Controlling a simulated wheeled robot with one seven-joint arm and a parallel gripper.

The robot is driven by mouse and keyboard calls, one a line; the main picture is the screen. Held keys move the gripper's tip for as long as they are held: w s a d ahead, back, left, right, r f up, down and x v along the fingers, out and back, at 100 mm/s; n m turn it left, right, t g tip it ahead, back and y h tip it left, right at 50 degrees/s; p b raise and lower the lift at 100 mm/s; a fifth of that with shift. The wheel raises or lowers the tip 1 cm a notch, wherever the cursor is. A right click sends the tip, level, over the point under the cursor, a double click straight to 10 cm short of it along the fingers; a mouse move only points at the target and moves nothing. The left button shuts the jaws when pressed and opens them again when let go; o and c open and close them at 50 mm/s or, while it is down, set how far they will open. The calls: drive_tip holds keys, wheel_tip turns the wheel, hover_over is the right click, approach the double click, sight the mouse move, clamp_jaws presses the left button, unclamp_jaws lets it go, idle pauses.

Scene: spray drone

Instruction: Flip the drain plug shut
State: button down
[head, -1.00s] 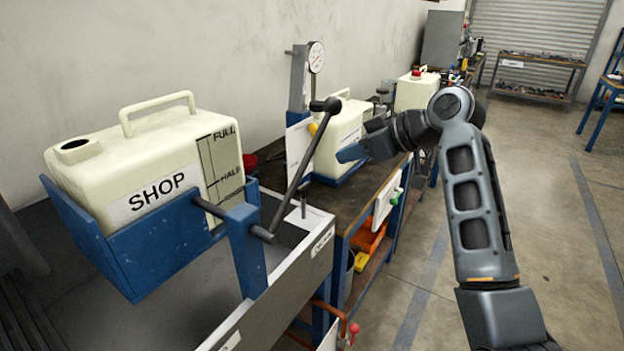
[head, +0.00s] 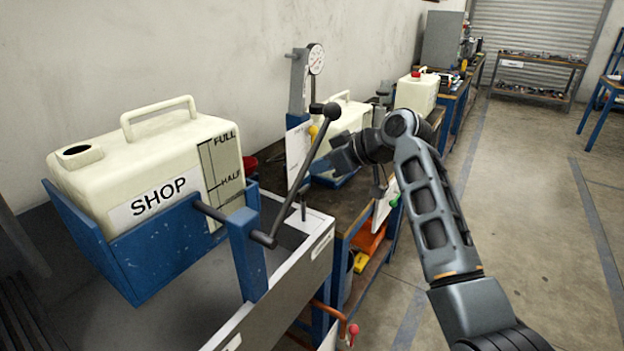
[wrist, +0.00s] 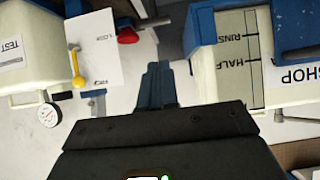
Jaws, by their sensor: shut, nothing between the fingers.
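I cannot make out a drain plug for certain in either view. A thin upright pin (head: 303,206) stands at the far end of the grey trough (head: 290,293), and I cannot tell whether it belongs to the plug. My gripper (head: 341,154) is beyond the black-knobbed lever (head: 312,160), in front of the second cream tank. In the wrist view my gripper (wrist: 157,84) is shut and empty, its fingertips together over a pale surface. A red knob (wrist: 128,35) shows beyond the fingertips, apart from them.
The cream SHOP tank (head: 150,165) sits in a blue tilting cradle (head: 165,255) at left. A white panel (wrist: 98,45) with a yellow lever (wrist: 76,68) stands beside the TEST tank (wrist: 25,50). A workbench (head: 345,205) runs along the wall.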

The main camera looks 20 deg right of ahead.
sight(303, 197)
drive_tip(key=shift+w+a+f+p, duration=0.1)
drive_tip(key=shift+w+a+f, duration=0.15)
drive_tip(key=shift+f, duration=0.55)
drive_tip(key=shift+w+a+f+p, duration=0.15)
drive_tip(key=shift+w+f, duration=0.2)
drive_tip(key=shift+f, duration=0.5)
drive_tip(key=shift+w+a+f+p, duration=0.1)
drive_tip(key=shift+w+a+f, duration=0.15)
drive_tip(key=shift+f, duration=0.55)
wheel_tip(303, 197, down, 5)
drive_tip(key=b, duration=0.3)
drive_tip(key=shift+r, duration=0.15)
